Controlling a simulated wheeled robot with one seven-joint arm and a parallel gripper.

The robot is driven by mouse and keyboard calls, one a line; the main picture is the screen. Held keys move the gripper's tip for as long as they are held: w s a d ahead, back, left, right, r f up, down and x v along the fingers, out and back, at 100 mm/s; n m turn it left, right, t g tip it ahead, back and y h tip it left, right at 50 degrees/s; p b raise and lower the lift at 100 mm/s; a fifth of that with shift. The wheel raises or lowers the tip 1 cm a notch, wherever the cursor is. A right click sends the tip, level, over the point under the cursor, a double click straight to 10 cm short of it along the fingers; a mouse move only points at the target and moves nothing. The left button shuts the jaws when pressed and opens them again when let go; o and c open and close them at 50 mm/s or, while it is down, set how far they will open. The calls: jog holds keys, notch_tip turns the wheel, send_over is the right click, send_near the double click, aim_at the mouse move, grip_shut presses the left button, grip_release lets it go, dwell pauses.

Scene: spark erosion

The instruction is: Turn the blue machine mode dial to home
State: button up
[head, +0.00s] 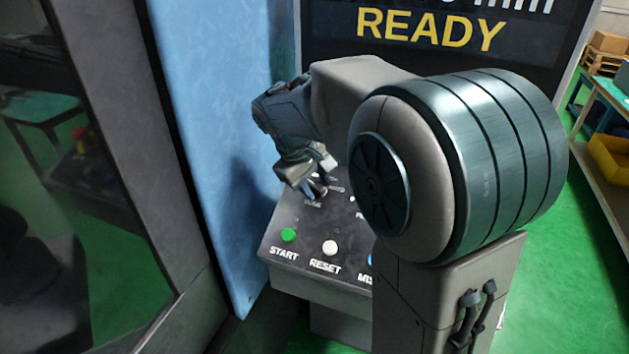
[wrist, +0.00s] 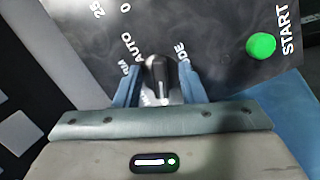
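The mode dial (wrist: 158,72) is a dark knob with a pale pointer line, on the black panel in the wrist view. It looks black rather than blue. My gripper (wrist: 160,84) has its two blue-grey fingers on either side of the knob, very close to it. I cannot tell whether they touch it. The label AUTO and part of MODE show beside the dial; other labels are partly hidden by the fingers. In the head view my gripper (head: 317,187) is down at the panel, and the dial is mostly hidden there.
The control panel (head: 290,262) has a green START button (head: 288,235) and a white RESET button (head: 330,248). A blue machine wall (head: 205,110) stands close on the left. A screen (head: 430,32) reading READY is behind my arm.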

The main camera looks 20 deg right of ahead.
grip_shut()
jog(key=m+b, duration=0.3)
jog(key=m, duration=0.1)
jog(key=shift+f+m+y, duration=0.1)
jog(key=shift+m+y, duration=0.2)
jog(key=shift+y, duration=0.1)
jog(key=shift+a+m+y+b, duration=0.15)
jog(key=shift+m+y+b, duration=0.5)
jog(key=shift+m, duration=1.25)
jog(key=shift+h, duration=0.25)
grip_release()
